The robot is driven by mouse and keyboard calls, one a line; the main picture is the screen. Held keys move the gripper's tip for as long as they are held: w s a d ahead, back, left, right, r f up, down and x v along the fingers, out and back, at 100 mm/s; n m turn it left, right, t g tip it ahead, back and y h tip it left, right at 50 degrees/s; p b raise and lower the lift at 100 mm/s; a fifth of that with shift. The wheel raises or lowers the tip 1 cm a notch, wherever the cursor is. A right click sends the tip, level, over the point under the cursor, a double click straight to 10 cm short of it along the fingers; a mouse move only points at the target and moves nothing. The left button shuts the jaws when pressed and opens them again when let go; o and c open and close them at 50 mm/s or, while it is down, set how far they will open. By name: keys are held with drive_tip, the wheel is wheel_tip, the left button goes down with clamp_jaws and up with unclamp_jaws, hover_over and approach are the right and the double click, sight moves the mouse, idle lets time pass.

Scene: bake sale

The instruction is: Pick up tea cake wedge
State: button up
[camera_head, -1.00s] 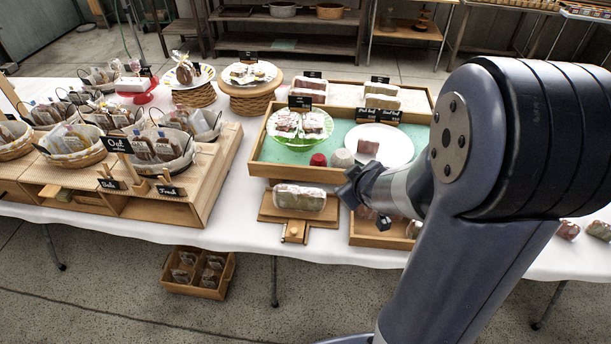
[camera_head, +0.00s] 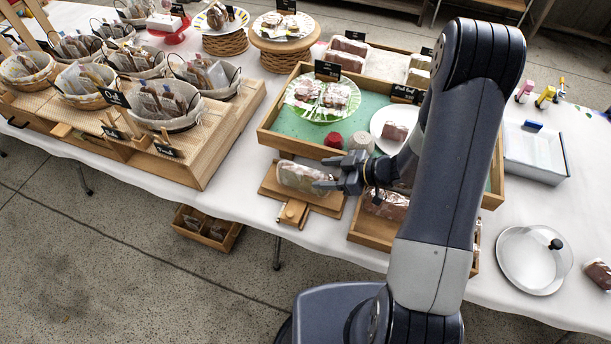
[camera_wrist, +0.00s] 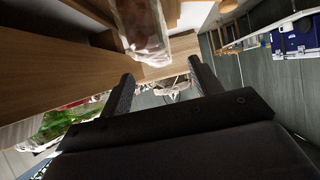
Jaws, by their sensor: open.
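My gripper (camera_head: 330,186) is open, its fingers pointing left at the right end of a clear-wrapped loaf-shaped cake (camera_head: 300,178) on a wooden board (camera_head: 272,187). In the wrist view the fingers (camera_wrist: 160,72) are spread, with nothing held between them. A wrapped cake (camera_wrist: 145,28) hangs into the top of that view, just beyond the fingertips. I cannot tell whether they touch it. A brown, wedge-like cake piece (camera_head: 393,131) sits on a white plate (camera_head: 380,118) in the green-lined tray, partly behind my arm. No label shows which piece is the tea cake wedge.
The green-lined wooden tray (camera_head: 285,122) stands behind the board, with a red and a pale small cup-like item near its front edge. A low wooden box (camera_head: 372,232) with wrapped cakes is right of the board. Baskets fill the left; a domed dish (camera_head: 533,262) is right.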

sight(306, 171)
drive_tip(key=shift+w+r+p+x, duration=0.1)
drive_tip(key=shift+r+p+x, duration=0.15)
drive_tip(key=shift+x, duration=1.5)
drive_tip(key=shift+w+r+p+x, duration=0.15)
drive_tip(key=shift+p+x, duration=0.2)
drive_tip(key=shift+x, duration=1.4)
drive_tip(key=shift+a, duration=0.1)
drive_tip(key=c, duration=0.7)
